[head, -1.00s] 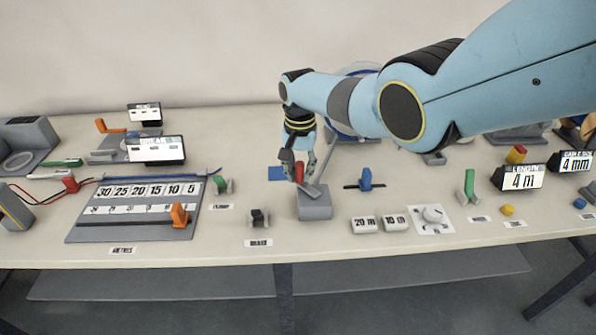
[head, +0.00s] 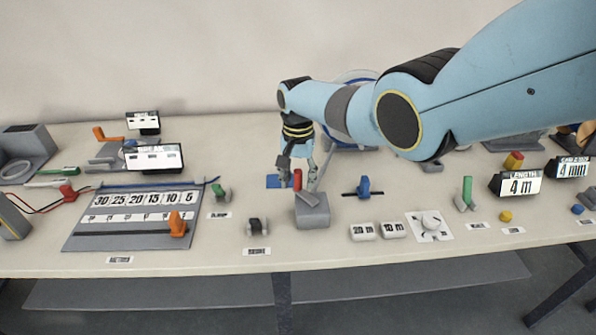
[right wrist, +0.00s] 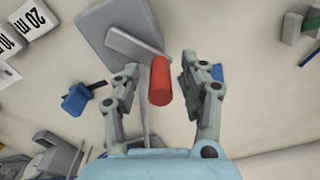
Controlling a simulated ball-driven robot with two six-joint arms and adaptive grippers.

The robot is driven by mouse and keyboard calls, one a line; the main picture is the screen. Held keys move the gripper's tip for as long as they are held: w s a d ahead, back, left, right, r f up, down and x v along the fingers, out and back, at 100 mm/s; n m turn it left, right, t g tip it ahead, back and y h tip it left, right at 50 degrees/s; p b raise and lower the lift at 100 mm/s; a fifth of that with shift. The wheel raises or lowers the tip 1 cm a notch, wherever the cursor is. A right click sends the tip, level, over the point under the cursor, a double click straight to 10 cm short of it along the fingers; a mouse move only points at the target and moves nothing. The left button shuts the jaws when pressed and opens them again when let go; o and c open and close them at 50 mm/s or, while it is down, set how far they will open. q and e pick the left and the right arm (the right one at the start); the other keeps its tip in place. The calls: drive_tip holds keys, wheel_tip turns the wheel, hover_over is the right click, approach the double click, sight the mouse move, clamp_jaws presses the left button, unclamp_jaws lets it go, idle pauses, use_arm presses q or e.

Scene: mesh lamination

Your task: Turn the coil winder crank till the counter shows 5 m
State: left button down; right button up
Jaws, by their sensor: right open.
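The crank is a grey block (head: 312,212) with a grey arm and an upright red handle (head: 297,179). In the right wrist view the red handle (right wrist: 160,81) stands between the fingers of my right gripper (right wrist: 163,90), with a gap on each side. The crank arm (right wrist: 136,46) reaches from the grey block to the handle. In the head view my right gripper (head: 298,172) is at the handle from above, its jaws open. The LENGTH counter (head: 516,184) at the right reads 4 m. A round blue-rimmed reel (head: 357,76) is mostly hidden behind my right arm.
A blue slider (head: 363,187) stands right of the crank. White 20 m (head: 363,232) and 10 m (head: 394,229) blocks and a white dial (head: 432,224) lie in front right. A numbered board (head: 130,246) lies further left.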

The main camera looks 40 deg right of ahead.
wheel_tip(320, 180, up, 12)
idle(0.5)
idle(1.6)
